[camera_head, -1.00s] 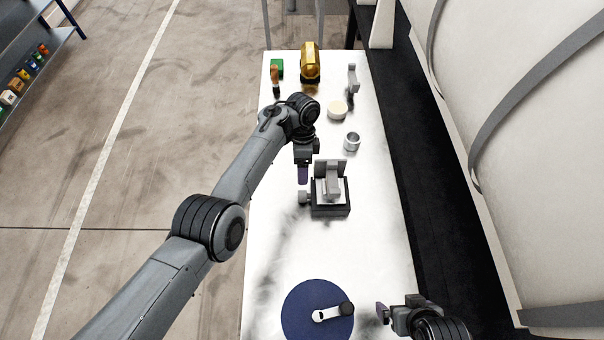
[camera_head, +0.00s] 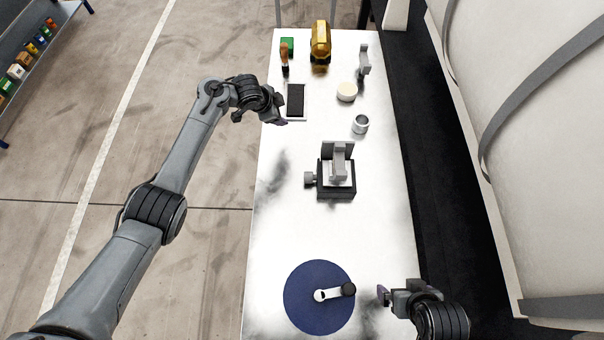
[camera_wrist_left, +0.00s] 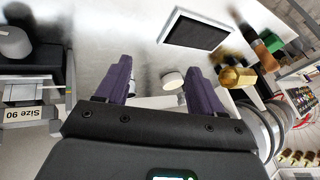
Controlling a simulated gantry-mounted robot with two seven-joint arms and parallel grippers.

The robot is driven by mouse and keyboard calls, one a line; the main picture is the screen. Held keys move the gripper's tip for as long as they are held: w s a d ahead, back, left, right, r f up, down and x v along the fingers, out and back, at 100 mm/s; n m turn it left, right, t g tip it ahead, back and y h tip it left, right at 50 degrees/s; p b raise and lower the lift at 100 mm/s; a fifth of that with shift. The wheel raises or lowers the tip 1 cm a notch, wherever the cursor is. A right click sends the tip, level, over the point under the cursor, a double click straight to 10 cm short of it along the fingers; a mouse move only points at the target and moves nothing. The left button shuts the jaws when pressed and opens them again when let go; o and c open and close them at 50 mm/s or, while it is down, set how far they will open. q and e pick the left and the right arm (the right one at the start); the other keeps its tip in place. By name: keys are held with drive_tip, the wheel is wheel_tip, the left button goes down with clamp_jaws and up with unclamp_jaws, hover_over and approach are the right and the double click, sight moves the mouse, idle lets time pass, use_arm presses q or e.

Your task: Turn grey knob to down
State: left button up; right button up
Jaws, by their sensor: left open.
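The grey knob (camera_head: 309,179) sticks out from the left side of a black block device (camera_head: 336,190) with a grey upright part, near the middle of the white table. A grey rounded part, apparently this knob, shows at the upper left edge of the left wrist view (camera_wrist_left: 14,42). My left gripper (camera_head: 281,121) is over the table's left edge, beyond the knob and apart from it. Its purple fingers are spread and empty in the left wrist view (camera_wrist_left: 160,68). My right gripper (camera_head: 384,296) is at the near right, beside the blue disc; its jaw gap is unclear.
A blue disc (camera_head: 312,312) with a white crank lies at the near end. A metal cup (camera_head: 360,124), a cream round piece (camera_head: 347,92), a dark panel (camera_head: 296,100) and a gold object (camera_head: 320,40) stand farther back. The table between disc and device is clear.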

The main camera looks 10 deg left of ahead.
sight(302, 180)
use_arm(q)
drive_tip(key=s+d+f+m+g+h, duration=0.1)
drive_tip(key=s+f+g+h, duration=0.15)
drive_tip(key=s, duration=0.55)
drive_tip(key=s+d+f+m+g+h, duration=0.15)
drive_tip(key=s+h, duration=0.25)
drive_tip(key=s, duration=0.4)
drive_tip(key=shift+y, duration=0.25)
drive_tip(key=x, duration=1)
drive_tip(key=shift+s+d+f+b, duration=0.15)
drive_tip(key=shift+d+f+b, duration=0.05)
drive_tip(key=shift+d+b, duration=0.15)
use_arm(e)
drive_tip(key=shift+f, duration=0.4)
